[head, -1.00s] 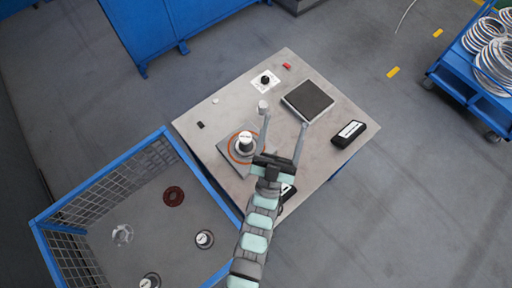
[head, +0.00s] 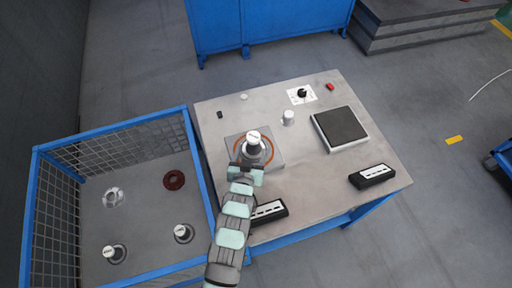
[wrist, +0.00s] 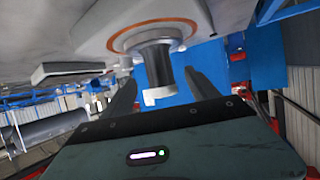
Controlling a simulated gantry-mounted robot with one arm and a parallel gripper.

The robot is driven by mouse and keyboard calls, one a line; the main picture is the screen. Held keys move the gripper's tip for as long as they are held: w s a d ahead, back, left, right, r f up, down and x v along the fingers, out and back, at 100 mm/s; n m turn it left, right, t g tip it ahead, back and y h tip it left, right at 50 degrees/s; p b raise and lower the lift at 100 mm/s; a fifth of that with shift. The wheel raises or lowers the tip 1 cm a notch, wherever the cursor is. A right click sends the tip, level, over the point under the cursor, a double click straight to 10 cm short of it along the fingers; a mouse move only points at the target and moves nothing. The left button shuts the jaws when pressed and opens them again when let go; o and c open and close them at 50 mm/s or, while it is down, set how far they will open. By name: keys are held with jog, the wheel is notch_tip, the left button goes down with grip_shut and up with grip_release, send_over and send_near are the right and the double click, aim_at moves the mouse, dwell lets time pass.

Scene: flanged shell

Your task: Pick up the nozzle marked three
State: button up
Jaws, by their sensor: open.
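A nozzle (head: 253,140) with a white cap and dark base stands on a grey plate (head: 273,164) inside an orange ring on the table. The marking on its cap is too small to read. My gripper (head: 246,166) is at the near side of this nozzle, its fingers mostly hidden in the head view. In the wrist view my gripper (wrist: 157,90) is open, with the nozzle (wrist: 158,68) showing between its two fingers and no visible grip on it. Two similar white-capped nozzles (head: 184,231) (head: 110,251) stand in the blue mesh-sided crate, their marks unreadable.
The table (head: 215,97) also bears a white cylinder (head: 288,117), a dark pad (head: 340,125), a dial (head: 301,93), a red button (head: 330,86) and two black labelled boxes (head: 372,176) (head: 268,212). The crate (head: 110,143) at left holds a brown ring (head: 174,180) and a pale ring (head: 112,196).

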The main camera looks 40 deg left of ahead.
aim_at(252, 147)
jog(key=x, duration=0.4)
jog(key=shift+w+a+r, duration=0.1)
jog(key=shift+w+r, duration=0.05)
jog(key=shift+w, duration=0.05)
jog(key=shift+w+a+f, duration=0.3)
jog(key=shift+w+f, duration=0.15)
jog(key=shift+p+x, duration=0.4)
jog(key=shift+x, duration=1.5)
grip_shut()
jog(key=shift+r, duration=0.1)
